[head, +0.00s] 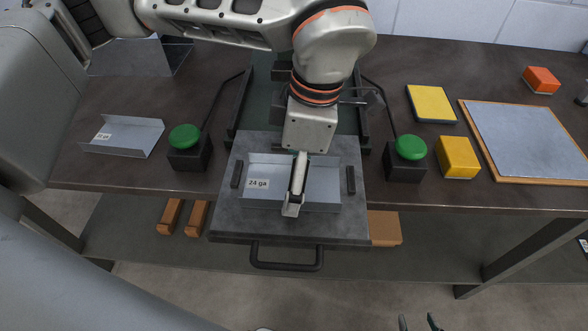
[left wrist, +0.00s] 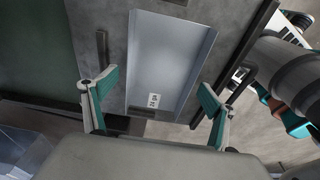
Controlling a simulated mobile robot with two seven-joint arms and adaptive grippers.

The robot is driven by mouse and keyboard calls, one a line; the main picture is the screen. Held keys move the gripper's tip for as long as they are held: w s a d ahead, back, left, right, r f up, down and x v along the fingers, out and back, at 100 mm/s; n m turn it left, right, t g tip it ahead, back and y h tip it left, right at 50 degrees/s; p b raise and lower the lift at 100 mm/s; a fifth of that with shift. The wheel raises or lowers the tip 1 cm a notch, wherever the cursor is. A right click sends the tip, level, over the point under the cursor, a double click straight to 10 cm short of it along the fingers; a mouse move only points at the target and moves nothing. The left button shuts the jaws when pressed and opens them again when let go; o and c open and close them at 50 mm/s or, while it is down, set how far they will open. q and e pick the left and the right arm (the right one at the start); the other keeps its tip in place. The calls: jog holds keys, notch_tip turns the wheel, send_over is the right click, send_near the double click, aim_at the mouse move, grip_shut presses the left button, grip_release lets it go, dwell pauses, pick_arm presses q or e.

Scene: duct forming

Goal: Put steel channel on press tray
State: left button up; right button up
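The steel channel (head: 325,185), labelled 24 ga, lies flat on the grey press tray (head: 290,227), between two dark stops. It also fills the middle of the left wrist view (left wrist: 168,60). My left gripper (head: 293,205) is directly over the channel, seen edge-on and partly covering it. In the left wrist view its fingers (left wrist: 155,105) are wide apart on either side of the channel's labelled end, with gaps visible. Only the two separated fingertips of my right gripper (head: 417,322) show at the bottom edge, well in front of the tray; the rest is out of frame.
Another labelled channel (head: 128,135) lies on the bench (head: 85,180) at left. Green buttons (head: 185,137) (head: 410,147) flank the tray. The tray's handle (head: 287,266) projects forward.

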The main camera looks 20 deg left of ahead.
pick_arm(q)
jog(key=shift+r, duration=0.1)
notch_tip(320, 180, up, 12)
jog(key=d+p, duration=0.1)
jog(key=shift+w+d+p, duration=0.25)
jog(key=shift+d+p, duration=0.1)
jog(key=shift+d, duration=0.05)
dwell(0.4)
